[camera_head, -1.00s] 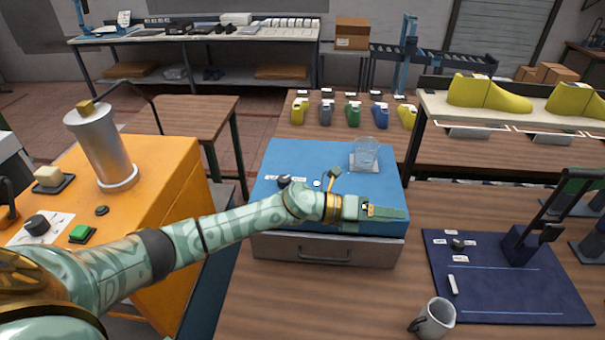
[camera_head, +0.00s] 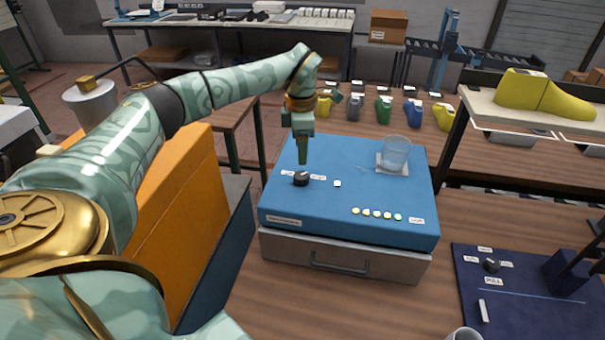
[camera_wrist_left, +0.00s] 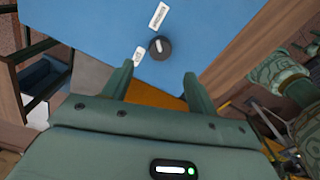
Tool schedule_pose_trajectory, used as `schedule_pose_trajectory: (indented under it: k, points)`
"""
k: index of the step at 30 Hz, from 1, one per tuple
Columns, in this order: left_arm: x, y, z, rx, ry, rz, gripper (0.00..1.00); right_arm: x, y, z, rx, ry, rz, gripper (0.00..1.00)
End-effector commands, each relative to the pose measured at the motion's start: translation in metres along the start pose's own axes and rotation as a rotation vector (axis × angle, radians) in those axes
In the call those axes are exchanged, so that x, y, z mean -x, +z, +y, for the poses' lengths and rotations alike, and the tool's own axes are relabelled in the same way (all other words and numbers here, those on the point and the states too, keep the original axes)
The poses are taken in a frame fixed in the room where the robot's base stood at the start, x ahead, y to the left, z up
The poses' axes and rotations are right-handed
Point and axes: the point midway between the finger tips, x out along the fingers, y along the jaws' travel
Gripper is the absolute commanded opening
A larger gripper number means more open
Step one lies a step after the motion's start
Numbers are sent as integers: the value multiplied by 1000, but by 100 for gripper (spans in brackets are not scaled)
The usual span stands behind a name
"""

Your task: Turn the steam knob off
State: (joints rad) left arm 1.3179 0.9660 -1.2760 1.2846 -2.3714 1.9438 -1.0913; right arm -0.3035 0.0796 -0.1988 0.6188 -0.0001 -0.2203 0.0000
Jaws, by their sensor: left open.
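A black round knob (camera_head: 301,180) with a pale pointer mark sits on the top of a blue box (camera_head: 350,190), near its left side, with small white labels beside it too small to read. My left gripper (camera_head: 303,158) points down just above the knob. In the left wrist view the knob (camera_wrist_left: 160,47) lies just beyond the two spread fingertips (camera_wrist_left: 158,76), about midway between them. The fingers are open and appear apart from the knob. The knob's pointer lies roughly toward one of the labels. My right gripper is not in view.
A clear glass (camera_head: 396,152) stands on the box's back right, and a row of small round lights (camera_head: 376,214) is near its front. A navy board (camera_head: 520,300) with another knob (camera_head: 491,265) is at right. Coloured lasts (camera_head: 384,108) stand behind.

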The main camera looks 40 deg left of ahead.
Motion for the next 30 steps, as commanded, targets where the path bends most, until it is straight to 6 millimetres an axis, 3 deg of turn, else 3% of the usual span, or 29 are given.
schedule_pose_trajectory:
  k: [3,10,15,23,28,30]
  points:
    - [-33,0,-1,0,-4,3,58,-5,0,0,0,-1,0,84]
    - [-73,0,-1,1,-2,0,58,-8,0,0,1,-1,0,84]
    - [-85,0,0,0,-1,-1,58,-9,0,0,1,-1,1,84]
    - [-86,1,0,0,0,-2,58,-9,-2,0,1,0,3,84]
    - [-86,1,0,0,0,-2,16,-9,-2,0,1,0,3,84]
    - [-86,1,0,0,-1,-2,13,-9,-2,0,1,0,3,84]
